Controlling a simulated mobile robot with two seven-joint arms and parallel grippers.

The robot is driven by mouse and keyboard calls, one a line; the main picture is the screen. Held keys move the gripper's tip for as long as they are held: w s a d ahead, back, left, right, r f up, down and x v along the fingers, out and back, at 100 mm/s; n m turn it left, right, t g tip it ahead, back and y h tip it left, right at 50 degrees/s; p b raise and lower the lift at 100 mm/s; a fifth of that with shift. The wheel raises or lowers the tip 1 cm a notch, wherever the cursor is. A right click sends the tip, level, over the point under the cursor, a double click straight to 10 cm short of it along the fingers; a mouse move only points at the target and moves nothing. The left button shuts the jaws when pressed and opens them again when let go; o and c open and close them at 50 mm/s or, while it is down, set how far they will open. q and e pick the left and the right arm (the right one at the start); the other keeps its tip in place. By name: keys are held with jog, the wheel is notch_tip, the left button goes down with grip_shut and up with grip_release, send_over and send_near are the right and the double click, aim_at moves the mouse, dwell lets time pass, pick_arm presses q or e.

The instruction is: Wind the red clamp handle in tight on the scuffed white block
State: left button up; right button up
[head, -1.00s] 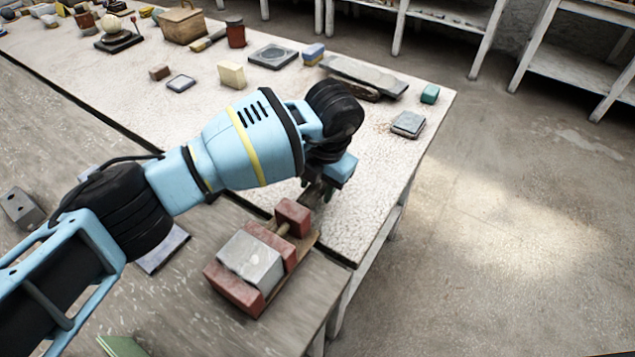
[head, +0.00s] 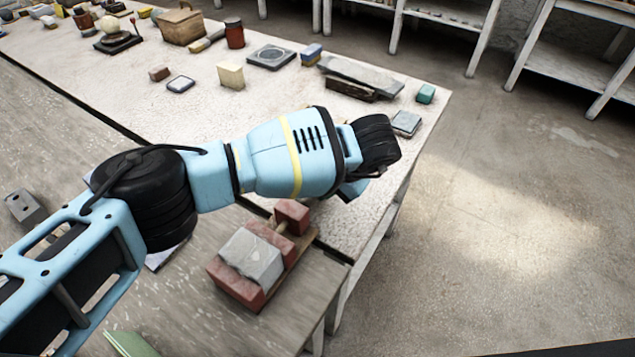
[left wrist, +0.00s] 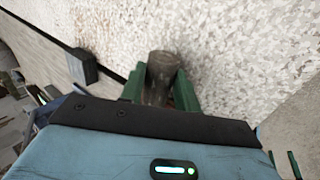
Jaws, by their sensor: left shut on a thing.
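The clamp (head: 237,286) sits near the corner of the grey-brown bench, with red jaws on a wooden base. The scuffed white block (head: 252,258) lies between the front jaw and the middle red jaw (head: 271,240), with no clear gap visible. A short wooden screw runs from the middle jaw to the red end block (head: 292,214). My left gripper (left wrist: 160,82) is hidden behind its arm in the head view. In the left wrist view its green fingers close around a worn grey-brown cylinder (left wrist: 161,75), seemingly the clamp handle; little red shows on it.
The pale worktop (head: 300,90) beyond holds a cream block (head: 231,75), a square grey plate (head: 271,57), a flat grey slab (head: 360,77) and a small teal block (head: 426,93). Open floor lies right of the bench edge.

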pick_arm(q)
jog(key=o, duration=1)
jog(key=shift+r, duration=0.1)
jog(key=v, duration=0.7)
jog(key=shift+s+d+r, duration=0.1)
jog(key=shift+d+r, duration=0.05)
jog(key=shift+r, duration=0.15)
